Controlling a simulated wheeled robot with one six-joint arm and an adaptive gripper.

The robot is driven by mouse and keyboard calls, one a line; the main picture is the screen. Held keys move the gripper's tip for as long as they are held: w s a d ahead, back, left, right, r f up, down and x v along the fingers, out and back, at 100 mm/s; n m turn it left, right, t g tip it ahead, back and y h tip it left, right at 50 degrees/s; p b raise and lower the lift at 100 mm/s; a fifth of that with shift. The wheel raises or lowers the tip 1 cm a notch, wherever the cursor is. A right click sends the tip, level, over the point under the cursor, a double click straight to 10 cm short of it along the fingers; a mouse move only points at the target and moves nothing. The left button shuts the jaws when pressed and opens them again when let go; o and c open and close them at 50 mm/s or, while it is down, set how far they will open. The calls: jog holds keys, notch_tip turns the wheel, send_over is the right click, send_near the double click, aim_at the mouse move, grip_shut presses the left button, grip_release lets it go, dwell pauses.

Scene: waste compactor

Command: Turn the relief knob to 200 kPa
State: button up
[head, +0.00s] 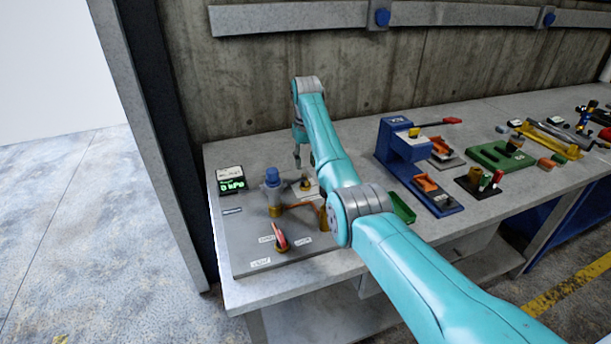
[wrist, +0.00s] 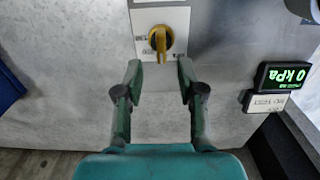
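The relief knob appears to be the yellow knob (wrist: 160,40) on a white label plate (wrist: 178,16) in the wrist view. Its grip bar points down toward my gripper in that view; the label text is too small to read. In the head view the yellow knob (head: 305,185) is small and partly hidden by my arm. My gripper (wrist: 158,68) is open and empty, its fingers apart just short of the knob. In the head view my gripper (head: 304,160) is above the panel near the knob. The display (wrist: 286,75) reads 0 kPa in green; it also shows in the head view (head: 231,185).
A blue-topped fitting (head: 272,178) and a red handle (head: 281,238) stand on the grey panel (head: 250,255) left of my arm. The concrete wall (head: 240,80) is behind.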

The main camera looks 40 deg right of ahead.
jog(key=shift+f, duration=3)
jog(key=shift+a, duration=0.1)
grip_shut()
